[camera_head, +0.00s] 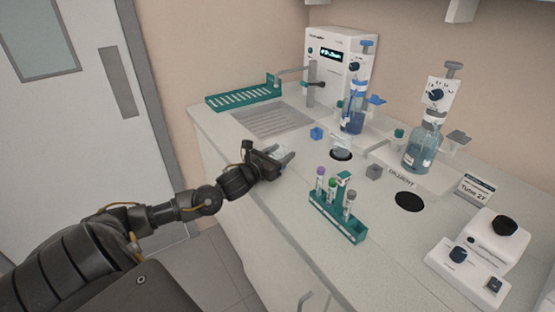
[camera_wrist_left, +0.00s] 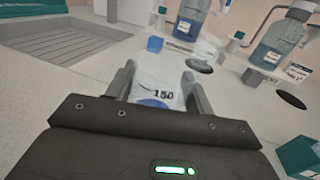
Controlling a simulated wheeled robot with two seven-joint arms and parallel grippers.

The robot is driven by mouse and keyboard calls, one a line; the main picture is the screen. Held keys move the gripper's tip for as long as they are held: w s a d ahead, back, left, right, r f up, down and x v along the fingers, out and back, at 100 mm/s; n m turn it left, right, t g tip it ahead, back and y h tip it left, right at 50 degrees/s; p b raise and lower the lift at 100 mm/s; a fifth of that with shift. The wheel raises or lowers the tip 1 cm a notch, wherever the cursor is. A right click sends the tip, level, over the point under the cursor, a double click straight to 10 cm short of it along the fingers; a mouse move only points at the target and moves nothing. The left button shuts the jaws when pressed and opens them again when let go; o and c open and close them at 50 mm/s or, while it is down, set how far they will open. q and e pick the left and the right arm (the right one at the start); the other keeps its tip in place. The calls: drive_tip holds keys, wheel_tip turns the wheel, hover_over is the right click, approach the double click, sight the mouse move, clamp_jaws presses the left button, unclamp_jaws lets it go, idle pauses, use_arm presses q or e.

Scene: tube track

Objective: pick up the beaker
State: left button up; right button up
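The beaker (camera_wrist_left: 158,82) is clear, with a dark "150" mark and a blue patch. It is between the two fingers of my left gripper (camera_wrist_left: 158,88) in the left wrist view. The fingers flank it closely, but I cannot tell whether both press on it. In the head view the beaker (camera_head: 281,152) shows small at the end of my left gripper (camera_head: 277,157), over the near left part of the counter (camera_head: 226,134). The gripper hides part of it. My right gripper is not in view.
A green tube rack (camera_head: 340,218) stands to the right of the gripper. A blue cube (camera_head: 316,133), a clear vessel on a dark disc (camera_head: 342,154), a grey cube (camera_head: 374,172) and bottles (camera_head: 421,148) stand beyond. A drain grid (camera_head: 270,120) lies behind.

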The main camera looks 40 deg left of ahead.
sight(280, 143)
use_arm(q)
drive_tip(key=shift+c, duration=1.1)
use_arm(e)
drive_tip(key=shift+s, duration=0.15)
use_arm(q)
drive_tip(key=shift+r, duration=0.1)
drive_tip(key=shift+r, duration=0.2)
wheel_tip(280, 143, up, 4)
drive_tip(key=p, duration=0.3)
drive_tip(key=shift+f, duration=0.25)
drive_tip(key=s+d+r+p, duration=0.3)
drive_tip(key=s+r+p, duration=0.4)
drive_tip(key=s, duration=0.6)
wheel_tip(280, 143, up, 2)
drive_tip(key=shift+s+d, duration=0.3)
drive_tip(key=shift+d, duration=0.05)
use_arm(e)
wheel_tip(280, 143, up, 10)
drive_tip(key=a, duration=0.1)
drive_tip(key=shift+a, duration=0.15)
